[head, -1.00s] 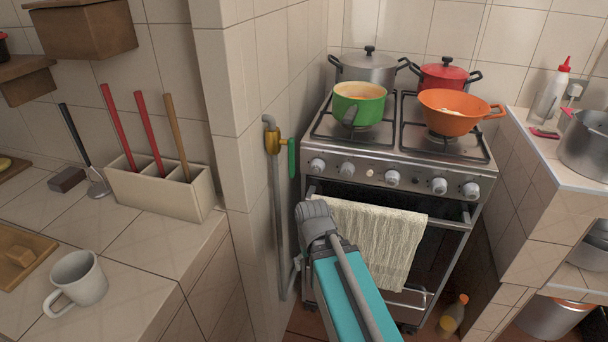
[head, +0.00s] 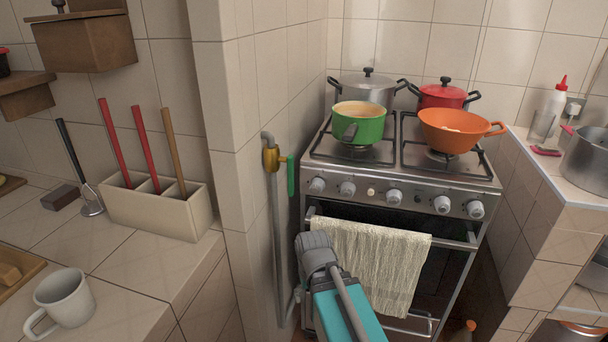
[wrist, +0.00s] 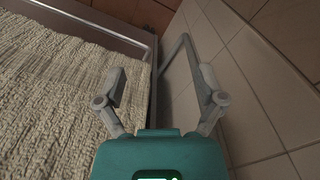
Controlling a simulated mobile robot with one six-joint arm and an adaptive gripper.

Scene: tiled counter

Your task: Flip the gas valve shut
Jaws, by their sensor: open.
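The gas valve has a brass body (head: 270,158) on a grey pipe (head: 278,235) along the tiled wall, left of the stove. Its green handle (head: 291,176) stands upright, about parallel to the pipe, on the side facing the stove. In the wrist view, my gripper (wrist: 162,88) is open and empty, with its two fingers spread. A towel edge lies left of the fingers and a grey pipe (wrist: 178,60) runs beyond them. The valve handle is not in the wrist view. In the head view my arm is below the valve, in front of the towel; the fingertips cannot be made out.
The stove (head: 400,185) carries a green pot (head: 358,128), an orange pan (head: 455,135), a red pot (head: 443,96) and a grey pot (head: 365,90). A towel (head: 370,265) hangs on the oven handle.

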